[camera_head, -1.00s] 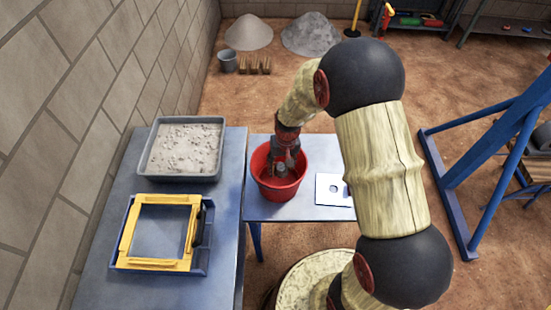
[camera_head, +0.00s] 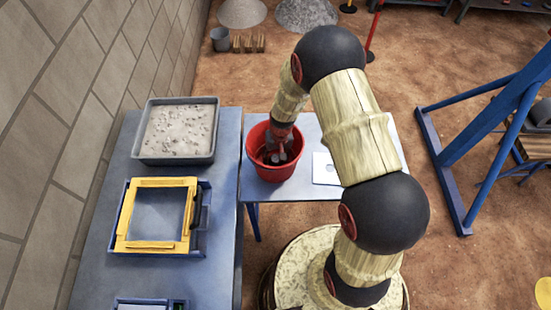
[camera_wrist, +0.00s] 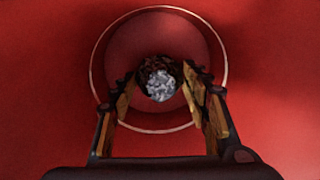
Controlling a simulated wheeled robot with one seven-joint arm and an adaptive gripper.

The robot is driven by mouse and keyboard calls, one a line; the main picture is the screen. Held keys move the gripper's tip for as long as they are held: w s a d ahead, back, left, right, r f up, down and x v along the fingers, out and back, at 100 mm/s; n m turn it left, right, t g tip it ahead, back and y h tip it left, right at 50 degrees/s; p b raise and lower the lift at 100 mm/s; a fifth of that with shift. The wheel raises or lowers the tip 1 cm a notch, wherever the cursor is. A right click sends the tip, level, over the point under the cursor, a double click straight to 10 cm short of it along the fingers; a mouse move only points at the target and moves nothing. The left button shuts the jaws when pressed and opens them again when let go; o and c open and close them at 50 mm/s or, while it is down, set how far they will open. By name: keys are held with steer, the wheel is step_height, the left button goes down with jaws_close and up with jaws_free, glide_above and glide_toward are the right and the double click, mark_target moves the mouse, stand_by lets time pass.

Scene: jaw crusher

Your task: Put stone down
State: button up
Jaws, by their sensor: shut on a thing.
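The stone (camera_wrist: 160,86) is a rough grey-white lump in the middle of the wrist view, with a dark part along its upper edge. My gripper (camera_head: 277,153) reaches down into the red bucket (camera_head: 259,171) on the blue table. In the wrist view my gripper's two fingers (camera_wrist: 161,98) stand on either side of the stone and are shut on it. The bucket's red inner wall (camera_wrist: 50,70) surrounds them, with its round bottom beneath. Whether the stone touches the bottom cannot be told.
A white plate with a hole (camera_head: 326,168) lies right of the bucket. On the left bench (camera_head: 222,235) are a grey tray of gravel (camera_head: 146,157) and a yellow frame (camera_head: 125,220). A blue steel stand (camera_head: 440,180) is at the right.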

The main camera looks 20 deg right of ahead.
steer(key=shift+f, duration=0.1)
steer(key=o, duration=1.6)
